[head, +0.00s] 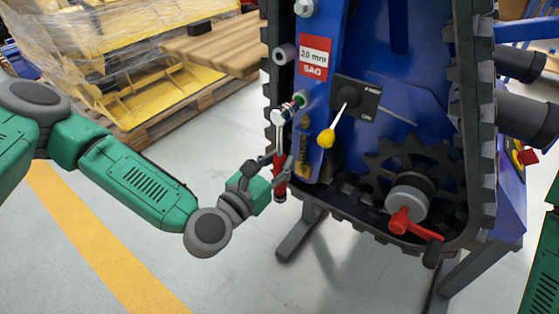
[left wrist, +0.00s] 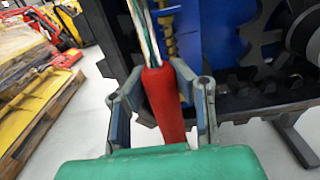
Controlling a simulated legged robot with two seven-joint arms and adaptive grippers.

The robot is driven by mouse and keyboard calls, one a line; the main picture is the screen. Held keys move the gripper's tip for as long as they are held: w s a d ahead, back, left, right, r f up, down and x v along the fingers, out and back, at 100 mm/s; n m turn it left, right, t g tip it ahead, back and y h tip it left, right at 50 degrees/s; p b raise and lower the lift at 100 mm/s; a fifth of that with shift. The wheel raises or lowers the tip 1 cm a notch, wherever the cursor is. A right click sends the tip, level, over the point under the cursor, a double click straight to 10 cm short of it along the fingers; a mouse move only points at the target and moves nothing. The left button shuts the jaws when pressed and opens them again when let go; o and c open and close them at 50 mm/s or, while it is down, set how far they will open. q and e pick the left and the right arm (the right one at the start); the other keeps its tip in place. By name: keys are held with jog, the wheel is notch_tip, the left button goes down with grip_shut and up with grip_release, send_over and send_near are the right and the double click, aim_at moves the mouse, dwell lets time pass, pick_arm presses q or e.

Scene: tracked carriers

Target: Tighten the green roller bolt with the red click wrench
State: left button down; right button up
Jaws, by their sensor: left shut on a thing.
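My left gripper (head: 272,170) is shut on the red handle of the click wrench (head: 280,180), which hangs nearly upright beside the blue carrier frame. In the left wrist view my gripper's fingers (left wrist: 163,95) close around the red handle of the wrench (left wrist: 164,103). The wrench's round silver head is at the top, against the green roller bolt (head: 299,100), which shows only as a small green-banded piece beside the head. Whether the head is fully seated on the bolt cannot be told. My right gripper is not in view.
The black track (head: 270,70) rings the blue frame (head: 345,65). A yellow-tipped lever (head: 327,137) on a dark plate, a "20 mm SAG" sign (head: 314,57) and a red crank (head: 410,225) are close by. Pallets (head: 185,95) stand at the left; grey floor lies clear in front.

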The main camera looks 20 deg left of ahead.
pick_arm(q)
jog(key=shift+x, duration=0.95)
dwell(1.3)
dwell(0.4)
jog(key=c, duration=2.2)
grip_release()
grip_shut()
jog(key=shift+w+a+m, duration=0.15)
jog(key=shift+a+m, duration=0.4)
jog(key=shift+m, duration=0.05)
jog(key=shift+r, duration=0.1)
jog(key=shift+w+a+m+p, duration=0.2)
jog(key=shift+a+m+p, duration=0.2)
jog(key=shift+a+m, duration=0.15)
